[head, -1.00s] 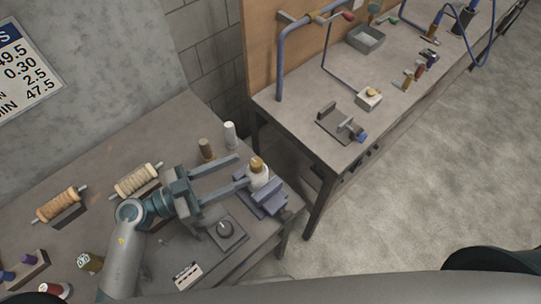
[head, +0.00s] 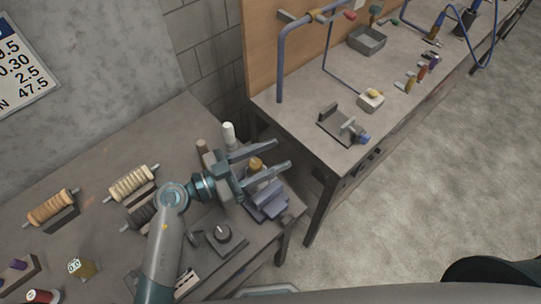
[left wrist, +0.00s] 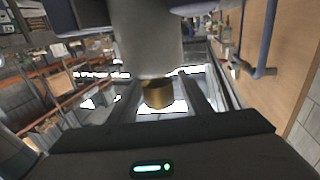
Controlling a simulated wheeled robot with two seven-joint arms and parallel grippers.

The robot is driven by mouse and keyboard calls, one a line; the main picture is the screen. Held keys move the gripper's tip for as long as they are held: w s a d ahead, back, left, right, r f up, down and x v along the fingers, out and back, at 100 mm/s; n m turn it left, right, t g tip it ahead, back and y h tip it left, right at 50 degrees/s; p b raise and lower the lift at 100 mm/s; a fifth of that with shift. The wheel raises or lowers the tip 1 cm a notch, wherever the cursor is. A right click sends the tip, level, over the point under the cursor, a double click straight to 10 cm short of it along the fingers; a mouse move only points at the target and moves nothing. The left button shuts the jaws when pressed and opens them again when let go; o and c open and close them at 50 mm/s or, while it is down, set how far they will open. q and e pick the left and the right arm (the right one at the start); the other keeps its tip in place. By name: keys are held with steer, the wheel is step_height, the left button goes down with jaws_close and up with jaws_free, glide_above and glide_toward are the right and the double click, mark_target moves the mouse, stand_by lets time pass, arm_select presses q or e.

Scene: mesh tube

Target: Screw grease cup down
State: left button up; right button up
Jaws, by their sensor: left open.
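The grease cup (head: 256,163) is a small brass cap on a pale body at the right end of the near bench, partly hidden by my gripper. In the left wrist view the brass cup (left wrist: 158,93) shows against a thick grey cylinder (left wrist: 147,40). My left gripper (head: 282,156) is open, its fingers on either side of the cup and reaching past it. Whether a finger touches the cup cannot be told. A blue-grey block fixture (head: 266,203) sits just beside it. My right gripper is not in view.
A white bottle (head: 229,134) and a brown one (head: 203,150) stand close behind the gripper. Thread spools (head: 133,183) are at the left. A second bench (head: 330,150) stands beyond a gap.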

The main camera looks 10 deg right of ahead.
arm_select(q)
steer(key=c, duration=1)
steer(key=shift+c, duration=0.2)
steer(key=shift+g, duration=0.3)
